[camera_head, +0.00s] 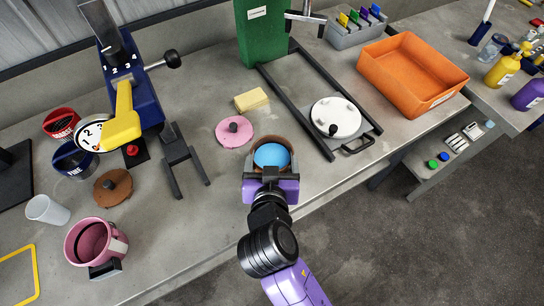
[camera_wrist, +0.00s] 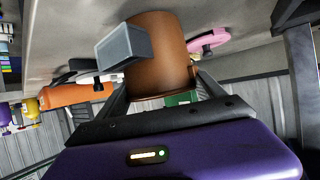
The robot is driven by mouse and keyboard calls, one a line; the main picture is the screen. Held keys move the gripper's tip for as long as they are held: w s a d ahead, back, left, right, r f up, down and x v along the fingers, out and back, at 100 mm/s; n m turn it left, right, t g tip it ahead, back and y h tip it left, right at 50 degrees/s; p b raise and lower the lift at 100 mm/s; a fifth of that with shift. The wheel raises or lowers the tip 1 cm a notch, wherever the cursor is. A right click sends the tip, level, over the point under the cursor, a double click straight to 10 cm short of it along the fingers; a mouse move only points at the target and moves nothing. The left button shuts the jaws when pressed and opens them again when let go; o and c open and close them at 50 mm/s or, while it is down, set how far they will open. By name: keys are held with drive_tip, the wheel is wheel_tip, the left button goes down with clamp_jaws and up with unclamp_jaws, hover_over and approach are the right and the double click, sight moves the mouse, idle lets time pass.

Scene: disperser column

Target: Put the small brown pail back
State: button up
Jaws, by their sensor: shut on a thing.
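The small brown pail (camera_head: 268,139) is at my gripper near the front edge of the bench, with a blue surface (camera_head: 272,156) inside its rim. In the wrist view the brown pail (camera_wrist: 165,70) fills the upper middle, with a grey block (camera_wrist: 122,45) on its side. My gripper (camera_head: 270,175) is shut on the pail; its dark fingers (camera_wrist: 160,100) reach up on both sides of it. I cannot tell whether the pail's base touches the bench. A round brown lid with a knob (camera_head: 113,187) lies on the bench to the left.
A pink pail (camera_head: 84,236) and white cup (camera_head: 47,210) stand at front left. A blue press-like device (camera_head: 128,75) is behind them. A pink lid (camera_head: 225,133), yellow sponge (camera_head: 250,99), dark frame with white disc (camera_head: 348,118) and orange tray (camera_head: 395,80) lie beyond my gripper.

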drive_tip(key=o, duration=2)
drive_tip(key=shift+f, duration=0.1)
drive_tip(key=shift+r, duration=0.2)
drive_tip(key=v, duration=1.2)
drive_tip(key=shift+b, duration=0.4)
drive_tip(key=shift+f, duration=0.15)
